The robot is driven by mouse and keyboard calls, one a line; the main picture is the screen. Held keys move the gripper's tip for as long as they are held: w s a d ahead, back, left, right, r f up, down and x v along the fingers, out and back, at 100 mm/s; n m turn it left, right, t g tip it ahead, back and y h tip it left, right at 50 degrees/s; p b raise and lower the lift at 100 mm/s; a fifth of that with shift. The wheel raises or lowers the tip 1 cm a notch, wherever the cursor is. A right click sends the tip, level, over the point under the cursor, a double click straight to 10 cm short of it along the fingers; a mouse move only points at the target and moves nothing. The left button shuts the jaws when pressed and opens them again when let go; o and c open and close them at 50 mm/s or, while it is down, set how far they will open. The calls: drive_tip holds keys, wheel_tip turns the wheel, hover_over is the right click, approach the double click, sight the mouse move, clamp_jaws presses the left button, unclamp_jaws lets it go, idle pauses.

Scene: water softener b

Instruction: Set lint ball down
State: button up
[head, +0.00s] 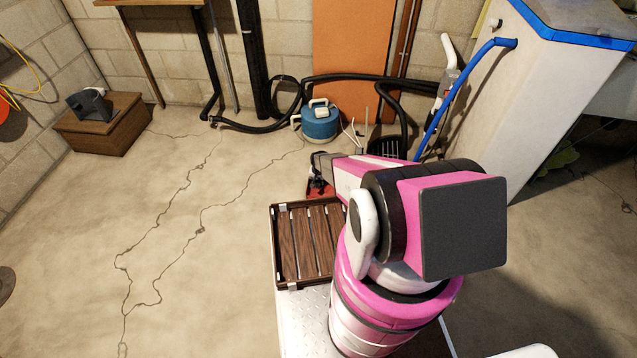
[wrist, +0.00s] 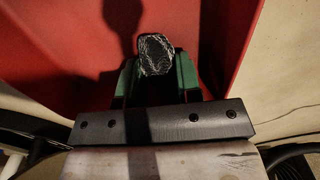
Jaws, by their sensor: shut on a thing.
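The lint ball (wrist: 155,52) is a small dark grey lump with pale threads, in the middle of the wrist view. My gripper (wrist: 156,76) is shut on it, with a green finger on each side. Behind the lint ball, a red surface (wrist: 75,50) fills much of the wrist view, with a dark shadow on it. In the head view a red object (head: 319,188) shows just below the end of my arm. My arm hides part of it, and the lint ball cannot be made out there. I cannot tell whether the lint ball touches the red surface.
A blue round canister (head: 320,122) and black hoses stand by the back wall. A white tank with blue trim (head: 530,85) is at right. A wooden box (head: 103,128) is far left.

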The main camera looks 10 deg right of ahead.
drive_tip(key=shift+f, duration=0.15)
drive_tip(key=o, duration=0.9)
drive_tip(key=shift+o, duration=0.2)
wheel_tip(320, 180, up, 12)
drive_tip(key=s+r+n, duration=0.1)
drive_tip(key=s+r, duration=0.7)
drive_tip(key=r, duration=0.6)
drive_tip(key=s+r+n, duration=0.1)
drive_tip(key=s+r, duration=0.8)
drive_tip(key=r, duration=0.5)
drive_tip(key=s+r+n, duration=0.1)
drive_tip(key=s+r, duration=0.7)
drive_tip(key=r, duration=0.6)
drive_tip(key=shift+s+d+r, duration=0.25)
drive_tip(key=shift+s+d, duration=0.1)
drive_tip(key=shift+d, duration=0.05)
